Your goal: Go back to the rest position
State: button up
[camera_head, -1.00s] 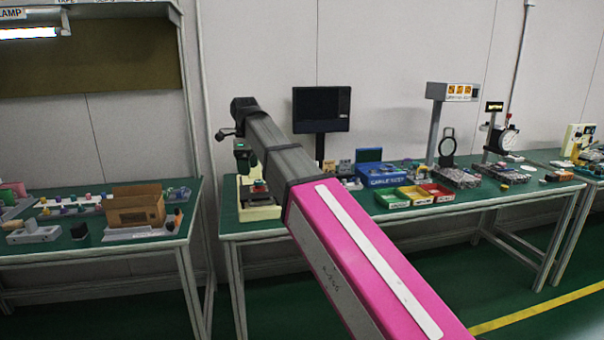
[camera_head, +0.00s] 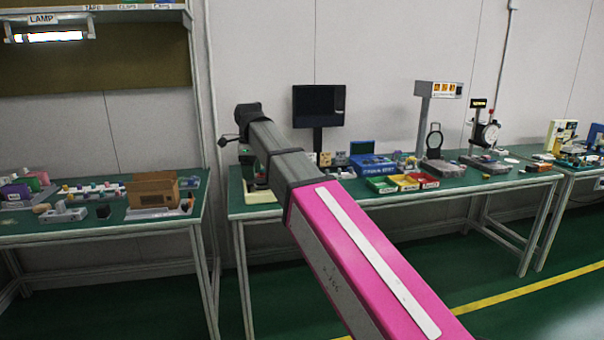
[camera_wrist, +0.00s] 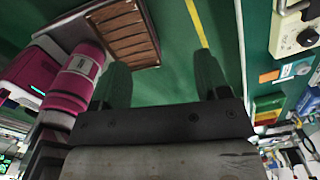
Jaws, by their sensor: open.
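In the wrist view my gripper (camera_wrist: 162,80) has its two dark green fingers apart, with nothing between them. Green floor and a yellow line show beyond the fingers. In the head view my pink and grey arm reaches from the lower right up towards the workbench (camera_head: 470,181). Its far end is raised in front of the wall, near the bench's left end. The fingers cannot be made out clearly there.
The right bench holds a monitor (camera_head: 319,106), a blue box (camera_head: 372,165), small coloured bins (camera_head: 381,185) and a dial gauge (camera_head: 487,132). A left bench (camera_head: 100,232) carries a cardboard box (camera_head: 153,189). Green floor between me and the benches looks clear.

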jog(key=d+f+n, duration=0.5)
jog(key=d+f, duration=0.4)
jog(key=f, duration=0.3)
jog(key=d+f+n, duration=0.4)
jog(key=d+f, duration=0.5)
jog(key=f, duration=0.3)
jog(key=s+d+f+n, duration=0.5)
jog(key=d+f, duration=0.3)
jog(key=f, duration=0.1)
jog(key=s+d+f+n, duration=0.5)
jog(key=s+d+f, duration=0.1)
jog(key=d+f, duration=0.2)
jog(key=shift+s+d+f, duration=0.3)
jog(key=shift+d+f, duration=0.1)
jog(key=shift+d, duration=0.1)
